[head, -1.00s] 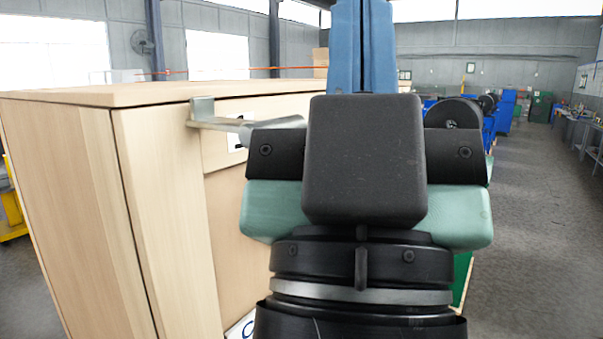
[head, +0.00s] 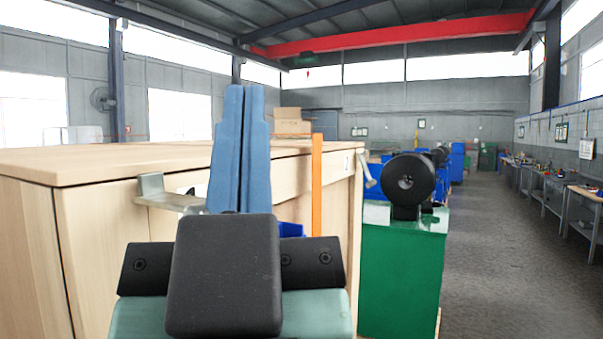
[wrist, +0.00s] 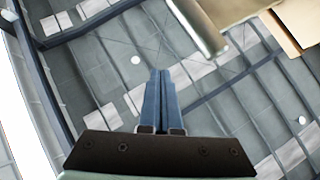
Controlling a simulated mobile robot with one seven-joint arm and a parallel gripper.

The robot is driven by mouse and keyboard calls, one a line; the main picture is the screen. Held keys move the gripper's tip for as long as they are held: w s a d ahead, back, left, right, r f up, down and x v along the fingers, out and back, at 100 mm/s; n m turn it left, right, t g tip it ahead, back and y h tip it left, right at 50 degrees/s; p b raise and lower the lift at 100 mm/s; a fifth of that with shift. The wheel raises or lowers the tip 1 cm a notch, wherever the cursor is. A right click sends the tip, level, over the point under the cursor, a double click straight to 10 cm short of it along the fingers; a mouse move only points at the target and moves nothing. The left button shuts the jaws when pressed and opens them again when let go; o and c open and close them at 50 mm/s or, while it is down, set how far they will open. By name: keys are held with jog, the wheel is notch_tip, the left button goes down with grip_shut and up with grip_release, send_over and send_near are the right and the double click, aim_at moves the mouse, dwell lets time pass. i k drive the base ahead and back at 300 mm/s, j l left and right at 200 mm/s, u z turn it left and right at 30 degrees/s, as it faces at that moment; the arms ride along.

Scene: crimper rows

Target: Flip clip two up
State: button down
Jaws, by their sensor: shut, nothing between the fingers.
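A metal clip (head: 165,192), a flat bar with a bent-up end plate, sticks out from the upper front of the wooden cabinet (head: 115,220). A second metal clip (head: 368,170) tilts out farther along, by the cabinet's right end. I cannot tell which one is numbered two. My gripper (head: 242,92) points up with its blue fingers together and empty. In the head view it overlaps the nearer clip's right end; contact cannot be told. In the wrist view, the fingertips (wrist: 160,74) are below and left of a large metal clip (wrist: 200,25), apart from it in the picture.
The cabinet top (head: 100,163) forms a long edge beside the gripper. A vertical orange bar (head: 317,180) stands behind it. A green cabinet (head: 400,265) carries a round black machine part (head: 409,180).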

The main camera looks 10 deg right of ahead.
aim_at(371, 183)
jog(key=i+l, duration=0.75)
jog(key=l, duration=0.2)
jog(key=i+l, duration=0.8)
jog(key=l+z, duration=0.05)
jog(key=l, duration=0.1)
